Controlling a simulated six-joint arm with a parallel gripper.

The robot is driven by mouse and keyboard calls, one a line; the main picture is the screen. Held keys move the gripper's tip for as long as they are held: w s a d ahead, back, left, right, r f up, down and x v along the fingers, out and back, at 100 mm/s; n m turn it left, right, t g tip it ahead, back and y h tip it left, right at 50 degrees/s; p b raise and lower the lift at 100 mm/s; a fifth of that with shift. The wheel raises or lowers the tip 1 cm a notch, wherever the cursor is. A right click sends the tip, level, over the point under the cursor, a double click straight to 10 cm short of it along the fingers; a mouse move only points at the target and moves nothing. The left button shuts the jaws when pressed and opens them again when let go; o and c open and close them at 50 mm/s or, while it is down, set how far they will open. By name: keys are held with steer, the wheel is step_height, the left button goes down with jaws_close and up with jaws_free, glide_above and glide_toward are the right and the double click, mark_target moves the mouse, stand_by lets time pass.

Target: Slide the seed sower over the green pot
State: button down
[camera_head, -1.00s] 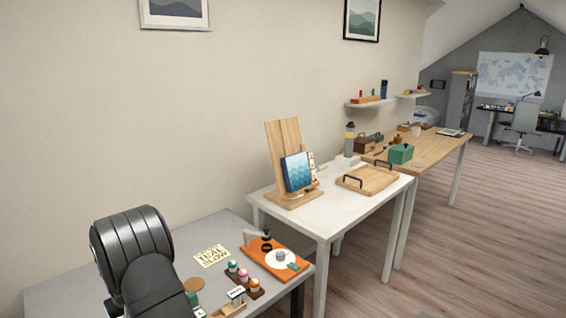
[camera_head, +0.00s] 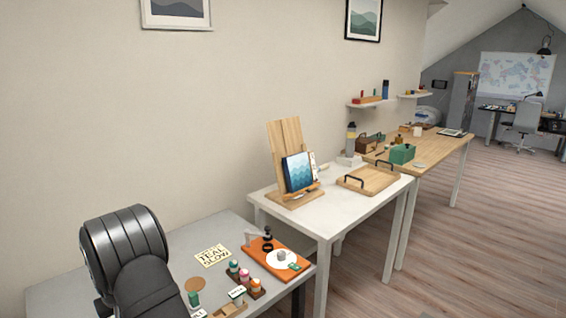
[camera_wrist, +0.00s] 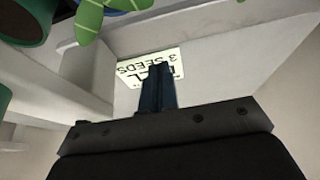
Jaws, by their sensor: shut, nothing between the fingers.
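My gripper (camera_wrist: 157,78) shows in the wrist view with its dark fingers together and empty. Its tips overlap a pale card (camera_wrist: 148,64) with upside-down lettering that includes "3 SEEDS". A dark green round thing with a brown inside (camera_wrist: 24,20), which looks like a green pot, is cut off at the upper left of the wrist view, apart from the fingers. I cannot make out the seed sower in either view. In the head view my arm fills the lower left and my gripper is not visible.
Green leaves (camera_wrist: 92,18) hang at the top of the wrist view, near pale ledges. In the head view a grey table (camera_head: 190,240) holds a lettered card (camera_head: 213,256), an orange board (camera_head: 262,264) and several small bottles. A white table (camera_head: 330,212) stands beyond it.

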step_height(320, 180, up, 10)
steer(key=shift+r, duration=0.15)
stand_by(0.9)
steer(key=shift+f, duration=4.4)
